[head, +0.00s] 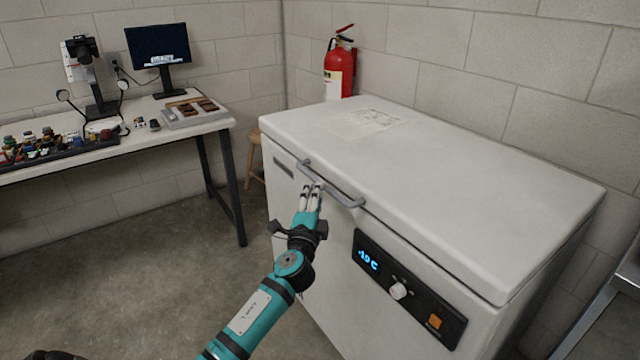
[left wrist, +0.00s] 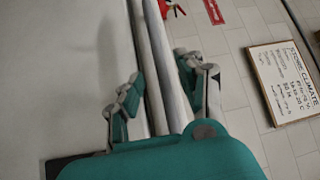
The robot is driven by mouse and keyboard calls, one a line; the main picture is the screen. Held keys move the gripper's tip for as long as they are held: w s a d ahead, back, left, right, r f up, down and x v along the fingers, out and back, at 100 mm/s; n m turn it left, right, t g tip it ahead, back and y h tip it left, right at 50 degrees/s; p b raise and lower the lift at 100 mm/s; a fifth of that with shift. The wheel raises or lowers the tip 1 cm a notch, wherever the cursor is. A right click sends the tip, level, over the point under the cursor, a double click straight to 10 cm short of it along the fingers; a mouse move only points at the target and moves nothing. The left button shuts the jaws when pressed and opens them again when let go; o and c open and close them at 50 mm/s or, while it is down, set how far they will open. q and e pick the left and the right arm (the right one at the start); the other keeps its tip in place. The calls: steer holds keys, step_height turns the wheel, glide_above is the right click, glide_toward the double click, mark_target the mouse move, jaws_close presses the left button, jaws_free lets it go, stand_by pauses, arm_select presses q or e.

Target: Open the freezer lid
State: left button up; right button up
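The white chest freezer (head: 330,260) stands against the wall with its lid (head: 440,165) down. A grey bar handle (head: 345,199) is on the lid's front edge; it also shows in the left wrist view (left wrist: 168,75). My left gripper (head: 312,188) is at the left part of this handle. In the left wrist view my left gripper (left wrist: 165,85) has its fingers apart, one on each side of the bar. I cannot tell whether they touch it. My right gripper is not in view.
A control panel (head: 408,290) with a lit display and knob is on the freezer front. A red fire extinguisher (head: 339,68) is behind the freezer. A white worktable (head: 110,145) with several items is at left, a stool (head: 254,150) between. The floor (head: 150,275) is clear.

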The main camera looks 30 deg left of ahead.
mark_target(319, 180)
arm_select(q)
steer(key=x, duration=0.5)
steer(key=shift+w+a, duration=0.15)
steer(key=shift+w, duration=0.2)
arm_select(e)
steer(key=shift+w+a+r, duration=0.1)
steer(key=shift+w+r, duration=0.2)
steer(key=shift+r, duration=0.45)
arm_select(q)
steer(key=c, duration=0.3)
jaws_close()
